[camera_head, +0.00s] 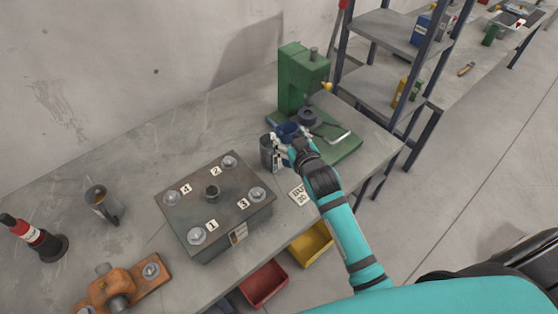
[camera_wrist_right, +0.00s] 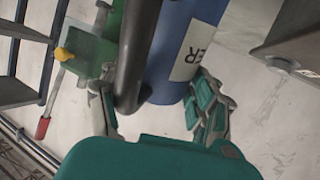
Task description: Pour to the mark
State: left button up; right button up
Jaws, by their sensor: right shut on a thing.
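My right gripper (camera_head: 291,148) is shut on a blue jug (camera_head: 288,129) near the green press. In the right wrist view its fingers (camera_wrist_right: 155,104) lie either side of the jug's dark handle (camera_wrist_right: 134,55). The blue body (camera_wrist_right: 180,50) carries a white label whose visible letters end in "ER". Liquid, the mark and the jug's exact tilt cannot be made out. My left gripper is not in view.
A steel block (camera_head: 228,190) with several numbered bolts sits left of the cup. The green press (camera_head: 300,85) stands behind. Red (camera_head: 264,284) and yellow (camera_head: 312,243) bins sit below the edge.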

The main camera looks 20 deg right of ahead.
jog(key=shift+r, duration=0.1)
dwell(0.3)
jog(key=shift+r, duration=0.2)
jog(key=shift+w+r, duration=0.1)
dwell(0.5)
jog(key=shift+r+g, duration=0.2)
jog(key=shift+g, duration=0.3)
jog(key=shift+w+r, duration=0.1)
jog(key=shift+r, duration=0.1)
dwell(0.4)
jog(key=shift+r+g, duration=0.15)
jog(key=shift+g, duration=0.15)
jog(key=shift+w+a+r+n, duration=0.1)
jog(key=shift+r+n, duration=0.05)
jog(key=shift+n, duration=0.15)
dwell(0.7)
